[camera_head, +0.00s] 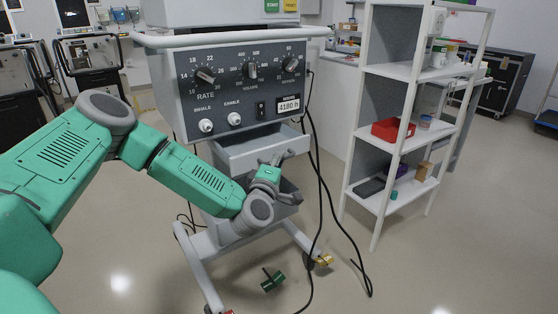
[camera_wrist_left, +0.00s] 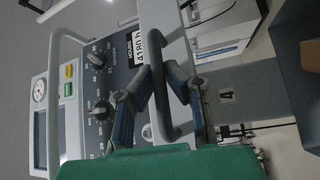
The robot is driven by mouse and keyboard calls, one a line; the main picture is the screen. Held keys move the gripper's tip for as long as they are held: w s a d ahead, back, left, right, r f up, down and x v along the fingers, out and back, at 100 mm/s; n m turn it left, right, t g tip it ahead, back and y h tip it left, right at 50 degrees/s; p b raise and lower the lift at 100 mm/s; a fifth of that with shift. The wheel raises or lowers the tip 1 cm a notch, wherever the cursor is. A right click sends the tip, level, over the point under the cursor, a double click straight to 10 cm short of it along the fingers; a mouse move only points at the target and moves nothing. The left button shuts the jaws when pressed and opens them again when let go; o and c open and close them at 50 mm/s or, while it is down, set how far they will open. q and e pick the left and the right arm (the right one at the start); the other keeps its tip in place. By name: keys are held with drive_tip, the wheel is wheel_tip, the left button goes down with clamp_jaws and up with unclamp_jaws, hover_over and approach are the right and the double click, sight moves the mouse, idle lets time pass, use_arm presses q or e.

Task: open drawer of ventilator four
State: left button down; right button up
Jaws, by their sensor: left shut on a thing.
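Ventilator four (camera_head: 240,90) stands in the middle of the head view, its dark panel with dials and a 4180 h display facing me. Its pale grey drawer (camera_head: 238,158) is below the panel and is partly out, with some of its inside showing. My left gripper (camera_head: 275,163) is at the drawer's front. In the left wrist view, my left gripper (camera_wrist_left: 160,76) is shut on the dark drawer handle (camera_wrist_left: 165,100). My right gripper is in neither view.
A white shelf unit (camera_head: 408,72) with a red bin (camera_head: 393,130) stands close on the right. Black cables hang between it and the ventilator. A small green item (camera_head: 272,280) is low by the ventilator's feet. Other ventilators (camera_head: 92,62) stand at the back left.

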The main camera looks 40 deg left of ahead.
use_arm(q)
drive_tip(key=shift+s+d+f, duration=0.2)
drive_tip(key=shift+s+d, duration=0.1)
drive_tip(key=shift+d, duration=0.45)
drive_tip(key=c, duration=1.6)
unclamp_jaws()
drive_tip(key=v, duration=1.2)
drive_tip(key=shift+a, duration=0.1)
